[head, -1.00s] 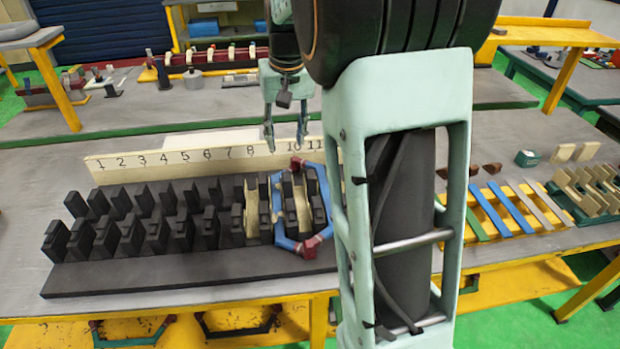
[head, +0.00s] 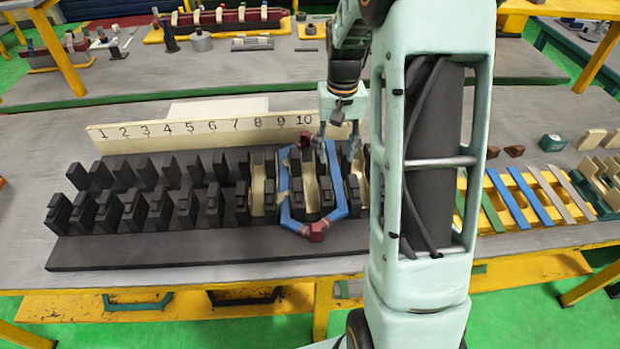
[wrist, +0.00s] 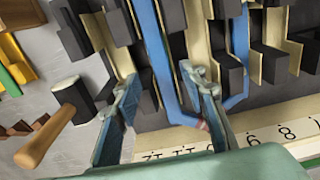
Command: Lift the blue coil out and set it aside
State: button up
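The blue coil (head: 338,192) is a six-sided blue loop with dark red ends. It sits in the black slotted stator block (head: 200,252), around a few teeth near the right, below the numbers 9 and 10. My gripper (head: 338,148) is at the coil's far right side, close to the far red end. In the wrist view my gripper (wrist: 160,78) has its two fingers apart, with one blue leg of the coil (wrist: 158,45) showing between them. The fingers do not appear closed on it. The block's right end is hidden behind my arm.
A number board (head: 215,132) stands behind the block. Cream liners (head: 258,180) line some slots. A mallet (wrist: 50,133) lies near the fingers in the wrist view. A yellow rack (head: 510,200) with coloured strips is at right. The bench left of the block is mostly bare.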

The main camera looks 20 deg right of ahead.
aim_at(335, 169)
notch_tip(335, 169, down, 5)
jog(key=shift+s+a+p, duration=0.1)
jog(key=shift+s+p, duration=0.05)
jog(key=shift+p, duration=0.2)
grip_shut()
jog(key=shift+r, duration=0.1)
